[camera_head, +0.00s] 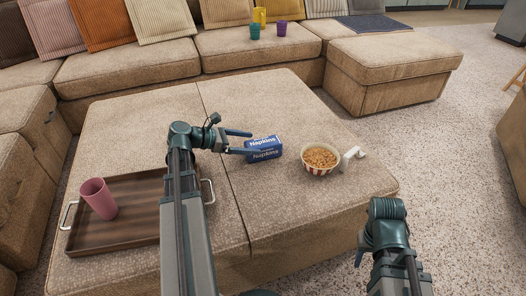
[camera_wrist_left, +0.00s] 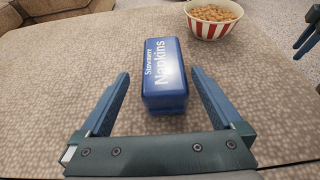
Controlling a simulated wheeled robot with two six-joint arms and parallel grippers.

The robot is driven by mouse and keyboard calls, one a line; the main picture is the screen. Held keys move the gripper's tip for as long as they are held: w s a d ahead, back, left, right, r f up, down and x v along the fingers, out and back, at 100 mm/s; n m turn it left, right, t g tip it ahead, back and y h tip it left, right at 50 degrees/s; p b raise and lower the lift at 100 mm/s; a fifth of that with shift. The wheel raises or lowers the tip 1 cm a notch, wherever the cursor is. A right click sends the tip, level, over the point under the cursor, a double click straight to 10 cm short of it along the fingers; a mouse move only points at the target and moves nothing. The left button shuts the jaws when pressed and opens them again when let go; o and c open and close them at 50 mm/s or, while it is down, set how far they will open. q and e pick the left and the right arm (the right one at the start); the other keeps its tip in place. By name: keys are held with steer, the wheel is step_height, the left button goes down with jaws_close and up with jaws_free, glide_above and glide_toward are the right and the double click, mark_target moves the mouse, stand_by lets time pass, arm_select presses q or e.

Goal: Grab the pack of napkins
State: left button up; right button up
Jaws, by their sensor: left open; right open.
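The pack of napkins (camera_head: 264,149) is a blue box with white lettering, lying on the beige ottoman (camera_head: 290,105). In the left wrist view the pack (camera_wrist_left: 165,80) lies ahead of and partly between the two fingers. My left gripper (camera_head: 249,142) is open and empty, its fingertips close to the pack's left end. In the left wrist view its fingers (camera_wrist_left: 159,74) are spread wider than the pack, with a gap on each side. My right gripper (camera_head: 380,245) is at the lower right, away from the pack, its fingers mostly hidden; part of it shows in the left wrist view (camera_wrist_left: 306,35).
A red-and-white striped bowl of snacks (camera_head: 320,161) stands right of the pack, with a small white object (camera_head: 352,157) beside it. A wooden tray (camera_head: 130,232) with a pink cup (camera_head: 98,198) is at the left. The ottoman behind the pack is clear.

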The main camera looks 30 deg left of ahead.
mark_target(260, 143)
arm_select(q)
steer(key=shift+d+b+x, duration=0.2)
steer(key=shift+b+x, duration=0.55)
steer(key=shift+x, duration=1.5)
steer(key=shift+w+d+r, duration=0.1)
steer(key=shift+w+d, duration=0.1)
steer(key=shift+d, duration=0.05)
steer(key=c, duration=1.3)
steer(key=shift+r, duration=0.15)
steer(key=shift+c, duration=0.2)
